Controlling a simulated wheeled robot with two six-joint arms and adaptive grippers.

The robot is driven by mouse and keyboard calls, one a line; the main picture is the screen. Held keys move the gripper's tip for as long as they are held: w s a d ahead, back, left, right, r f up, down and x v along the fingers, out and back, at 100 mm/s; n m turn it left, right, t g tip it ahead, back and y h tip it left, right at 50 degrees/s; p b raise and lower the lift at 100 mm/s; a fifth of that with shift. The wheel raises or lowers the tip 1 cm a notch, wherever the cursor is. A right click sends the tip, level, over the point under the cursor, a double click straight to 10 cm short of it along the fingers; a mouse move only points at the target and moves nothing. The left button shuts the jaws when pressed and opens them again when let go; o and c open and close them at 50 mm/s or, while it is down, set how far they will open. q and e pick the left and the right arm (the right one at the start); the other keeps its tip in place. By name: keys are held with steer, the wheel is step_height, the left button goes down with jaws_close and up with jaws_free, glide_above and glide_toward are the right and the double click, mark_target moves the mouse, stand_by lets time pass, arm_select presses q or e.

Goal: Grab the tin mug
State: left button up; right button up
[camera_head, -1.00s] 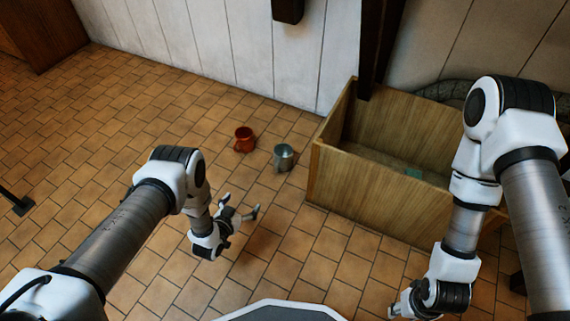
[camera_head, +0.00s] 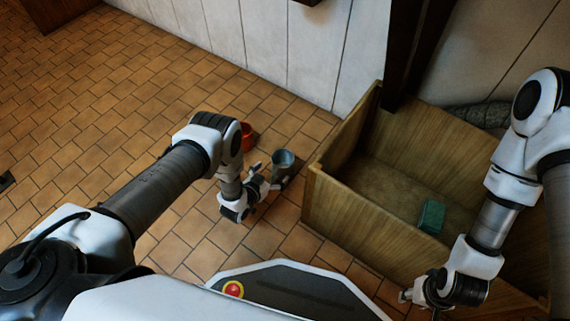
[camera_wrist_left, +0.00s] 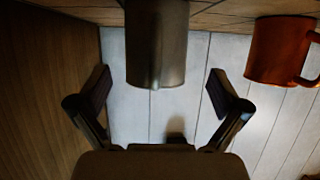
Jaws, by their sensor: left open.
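The tin mug (camera_head: 283,158) is grey and stands on the tiled floor, left of the wooden crate. My left gripper (camera_head: 271,175) is open right beside it, its fingertips at the near side of the mug. In the left wrist view the mug (camera_wrist_left: 157,45) hangs in from the top, lined up with the gap between the two spread fingers (camera_wrist_left: 162,90). No finger visibly touches it; how deep it sits between them I cannot tell. My right gripper (camera_head: 408,297) is low at the right, near the crate, its fingers mostly hidden.
An orange-red mug (camera_head: 248,136) stands just left of the tin mug, partly behind my left arm; it also shows in the left wrist view (camera_wrist_left: 278,50). The open wooden crate (camera_head: 345,215) holds a green block (camera_head: 432,215).

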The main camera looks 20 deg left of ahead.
mark_target(281, 165)
arm_select(q)
steer(key=b+x, duration=0.2)
steer(key=x, duration=0.1)
steer(key=b+x, duration=0.1)
steer(key=shift+w+d+f, duration=0.2)
steer(key=shift+w+d, duration=0.05)
steer(key=shift+d, duration=0.1)
steer(key=shift+w, duration=0.35)
steer(key=shift+r, duration=0.15)
steer(key=c, duration=1.2)
steer(key=shift+r, duration=0.1)
